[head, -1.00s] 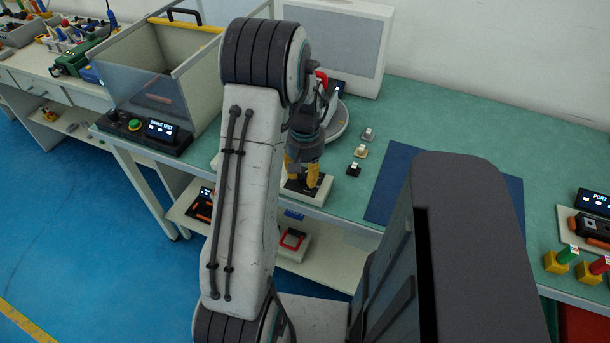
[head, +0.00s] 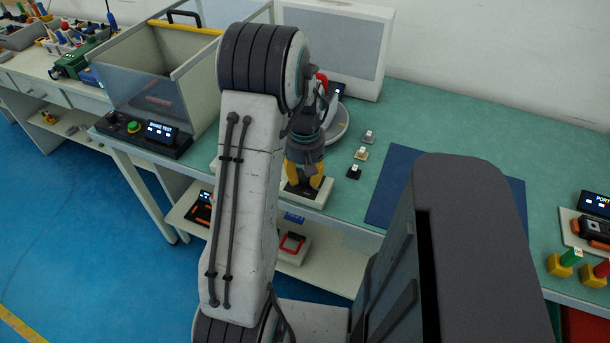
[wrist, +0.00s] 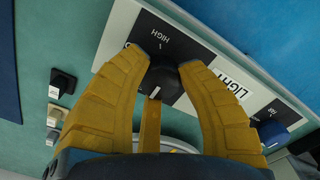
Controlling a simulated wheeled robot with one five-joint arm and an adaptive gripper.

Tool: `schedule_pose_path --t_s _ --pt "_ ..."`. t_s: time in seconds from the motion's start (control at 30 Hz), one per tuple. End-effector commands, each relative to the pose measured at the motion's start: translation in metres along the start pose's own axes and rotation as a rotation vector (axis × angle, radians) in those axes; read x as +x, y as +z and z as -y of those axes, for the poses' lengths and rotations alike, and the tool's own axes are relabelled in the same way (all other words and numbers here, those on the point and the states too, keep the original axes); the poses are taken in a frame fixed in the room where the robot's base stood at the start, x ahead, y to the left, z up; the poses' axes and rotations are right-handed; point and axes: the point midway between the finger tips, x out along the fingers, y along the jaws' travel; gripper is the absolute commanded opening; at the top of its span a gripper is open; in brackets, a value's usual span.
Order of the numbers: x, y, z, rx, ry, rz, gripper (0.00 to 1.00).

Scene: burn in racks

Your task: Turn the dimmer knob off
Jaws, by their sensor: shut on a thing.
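The dimmer knob (wrist: 162,80) is black with a short white mark and sits on a dark plate of the pale panel (wrist: 118,35). The words HIGH and LIGHT show on the panel in the wrist view. My gripper (wrist: 165,65) has its yellow fingers closed on both sides of the knob. The fingers hide part of the knob and of its scale. In the head view my gripper (head: 303,186) points down at the panel (head: 319,196) near the front edge of the bench.
Several small switch-like pieces, including a black one (head: 354,172), stand right of the panel. A blue mat (head: 385,200) lies further right. A clear-fronted box (head: 150,85) and a shake test control (head: 160,138) stand to the left.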

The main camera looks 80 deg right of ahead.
Motion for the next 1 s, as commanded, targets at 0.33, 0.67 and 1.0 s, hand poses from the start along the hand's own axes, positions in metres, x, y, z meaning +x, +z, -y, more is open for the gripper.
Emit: schedule_pose_path --t_s 0.33,0.67,1.0 --pt "0.002 0.002 0.001 0.000 -0.004 0.006 0.45" --pt "0.001 0.001 0.000 0.001 -0.001 0.002 0.61" --pt "-0.020 -0.001 0.000 0.001 0.002 -0.002 0.61"
